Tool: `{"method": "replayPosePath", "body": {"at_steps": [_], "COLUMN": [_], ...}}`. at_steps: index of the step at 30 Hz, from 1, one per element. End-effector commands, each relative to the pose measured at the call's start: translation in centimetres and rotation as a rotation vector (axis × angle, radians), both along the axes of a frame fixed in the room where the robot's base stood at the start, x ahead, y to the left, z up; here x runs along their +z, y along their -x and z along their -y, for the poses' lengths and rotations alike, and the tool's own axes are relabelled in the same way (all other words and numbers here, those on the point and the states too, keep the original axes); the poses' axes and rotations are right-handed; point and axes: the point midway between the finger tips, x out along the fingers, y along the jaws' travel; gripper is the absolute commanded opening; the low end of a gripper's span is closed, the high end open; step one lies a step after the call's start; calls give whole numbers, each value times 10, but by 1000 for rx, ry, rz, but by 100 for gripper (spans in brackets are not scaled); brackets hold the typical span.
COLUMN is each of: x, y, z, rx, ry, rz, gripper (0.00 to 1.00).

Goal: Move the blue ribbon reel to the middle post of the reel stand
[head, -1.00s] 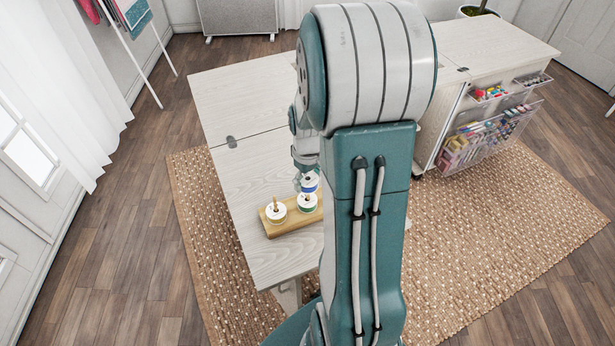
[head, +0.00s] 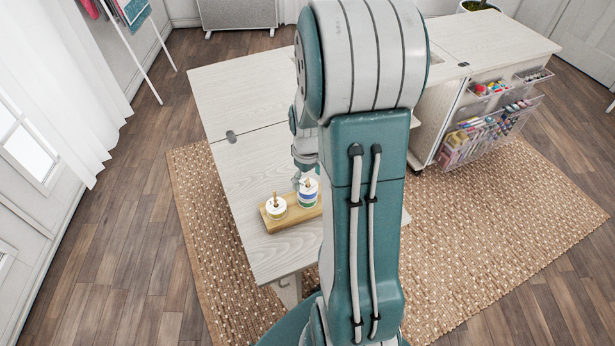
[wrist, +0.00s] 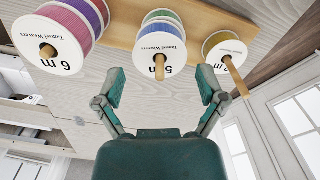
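The blue ribbon reel (head: 308,184) sits on the middle post of the wooden reel stand (head: 291,220), directly above a green reel (head: 307,202). In the wrist view the blue reel (wrist: 150,42) faces me, with the middle post (wrist: 160,68) sticking out through its hole. The green reel (wrist: 160,14) is behind it. My gripper (wrist: 160,84) is open, its two fingers apart on either side of the middle post and clear of the reel. In the head view my gripper (head: 300,178) is partly hidden by my arm.
A yellow reel (head: 276,208) is on one outer post; it also shows in the wrist view (wrist: 222,50). Pink and purple reels (wrist: 65,28) fill the other outer post, hidden by my arm in the head view. The pale table (head: 245,170) is clear beyond the stand.

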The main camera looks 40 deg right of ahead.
Motion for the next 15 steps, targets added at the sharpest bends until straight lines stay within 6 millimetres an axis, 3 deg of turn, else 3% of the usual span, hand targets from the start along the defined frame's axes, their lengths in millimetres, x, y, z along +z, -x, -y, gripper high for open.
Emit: {"method": "replayPosePath", "body": {"at_steps": [11,15], "x": [1,11], "y": [0,-1], "z": [0,0], "rx": [0,0], "ry": [0,2], "rz": [0,3], "gripper": [100,100]}}
